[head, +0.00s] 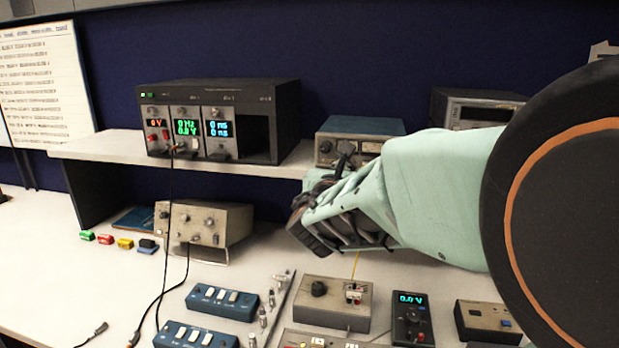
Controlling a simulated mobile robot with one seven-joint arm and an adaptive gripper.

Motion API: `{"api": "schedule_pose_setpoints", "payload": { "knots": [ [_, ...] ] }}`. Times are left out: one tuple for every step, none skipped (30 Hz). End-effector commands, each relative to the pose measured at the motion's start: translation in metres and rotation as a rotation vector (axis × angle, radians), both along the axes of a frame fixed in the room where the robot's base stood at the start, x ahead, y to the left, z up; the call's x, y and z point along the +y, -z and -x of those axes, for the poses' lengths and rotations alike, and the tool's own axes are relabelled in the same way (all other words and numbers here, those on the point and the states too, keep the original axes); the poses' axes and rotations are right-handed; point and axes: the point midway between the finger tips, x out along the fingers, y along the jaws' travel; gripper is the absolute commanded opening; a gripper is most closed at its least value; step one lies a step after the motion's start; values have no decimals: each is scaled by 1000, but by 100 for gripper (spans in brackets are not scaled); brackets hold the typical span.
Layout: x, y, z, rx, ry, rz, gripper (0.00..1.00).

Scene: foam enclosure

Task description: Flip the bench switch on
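No single part is clearly marked as the bench switch. A grey box (330,309) on the bench has a black knob and a small white and red part (354,293) on its top that may be a switch. Blue boxes with white rocker switches lie to its left, one behind (221,301) and one in front (195,336). My gripper (318,212) is above and behind the grey box, in front of the shelf, apart from the bench top as far as I can see. Its fingers are dark and seen from the side, so their opening is unclear. Nothing shows held in it.
A rack with lit displays (218,120) and a blue-topped instrument (361,126) stand on the shelf (100,150). Below are a beige instrument (203,222), coloured blocks (125,243) and black cables. A black meter (411,318) stands right of the grey box. The bench's left is mostly clear.

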Motion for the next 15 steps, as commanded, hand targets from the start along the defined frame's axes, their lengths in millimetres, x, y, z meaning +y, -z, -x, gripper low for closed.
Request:
{"api": "schedule_pose_setpoints", "payload": {
  "knots": [
    [-1,7,-1,-13,1,3,0],
    [-1,7,-1,-20,1,4,0],
    [-1,7,-2,-28,1,7,0],
    [-1,8,-2,-35,1,9,0],
    [-1,8,-3,-42,1,11,0],
    [-1,8,-3,-51,1,15,0],
    [-1,8,-3,-57,1,18,0],
    [-1,8,-3,-64,1,20,0],
    [-2,8,-3,-74,1,23,0],
    [-2,8,-4,-80,1,25,0],
    [-2,8,-4,-88,1,27,0],
    [-2,8,-4,-97,1,29,0],
    [-2,8,-4,-103,1,31,0],
    [-2,8,-4,-110,1,35,0],
    [-2,8,-4,-117,2,37,0]
  ]
}}
